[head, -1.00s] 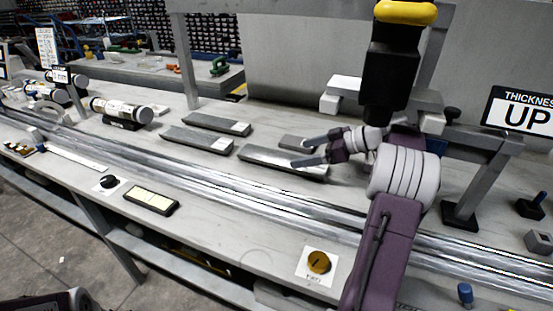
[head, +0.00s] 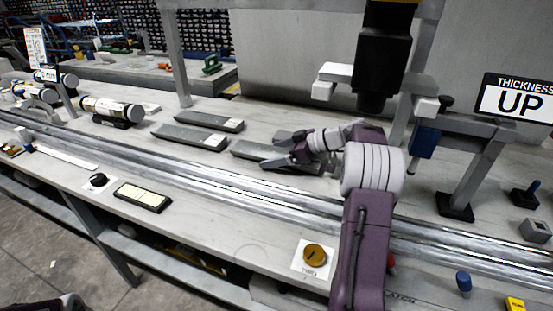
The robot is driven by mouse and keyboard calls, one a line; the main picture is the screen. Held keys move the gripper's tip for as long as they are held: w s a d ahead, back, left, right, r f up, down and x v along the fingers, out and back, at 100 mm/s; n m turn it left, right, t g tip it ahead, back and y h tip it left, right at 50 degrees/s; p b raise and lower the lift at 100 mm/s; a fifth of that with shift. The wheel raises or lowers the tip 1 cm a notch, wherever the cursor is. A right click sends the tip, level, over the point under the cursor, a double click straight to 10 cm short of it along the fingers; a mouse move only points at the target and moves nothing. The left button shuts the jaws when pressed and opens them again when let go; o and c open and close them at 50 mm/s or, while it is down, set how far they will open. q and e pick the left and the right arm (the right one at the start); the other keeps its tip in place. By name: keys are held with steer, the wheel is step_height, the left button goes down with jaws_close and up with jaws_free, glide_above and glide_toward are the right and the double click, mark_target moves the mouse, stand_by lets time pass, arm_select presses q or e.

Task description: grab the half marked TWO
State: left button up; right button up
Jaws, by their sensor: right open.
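Several grey split halves lie on the bench. Two lie side by side left of my right gripper: a far one (head: 210,121) with a pale label at its right end, and a near one (head: 183,136), also with a pale label. Another long grey half (head: 252,151) lies under my right gripper, which hides part of it. I cannot read TWO on any label. My right gripper (head: 279,152) is open and empty, its dark fingers pointing left over that half. Whether it touches is unclear. My left gripper is not in view.
Shiny metal rails (head: 200,176) run along the bench in front of the halves. A black machine head (head: 384,55) hangs behind my right arm. Labelled cylinders (head: 112,110) lie at left. A brass knob (head: 315,254) sits at the front edge.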

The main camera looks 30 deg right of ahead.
mark_target(274, 153)
jaws_close()
steer(key=shift+r, duration=0.1)
step_height(274, 153, up, 3)
steer(key=shift+r+p, duration=0.2)
steer(key=shift+p, duration=0.55)
steer(key=shift+w+a+r, duration=0.15)
steer(key=shift+w+a, duration=0.05)
steer(key=w+a+p, duration=0.1)
steer(key=w+a, duration=0.2)
steer(key=w, duration=0.1)
steer(key=w+a+p, duration=0.1)
steer(key=w+a, duration=0.3)
steer(key=w+a+p, duration=0.1)
steer(key=w+a, duration=0.2)
steer(key=w, duration=0.1)
steer(key=shift+w+a, duration=0.25)
steer(key=shift+a, duration=0.05)
steer(key=shift+w+a, duration=0.35)
steer(key=shift+w, duration=0.1)
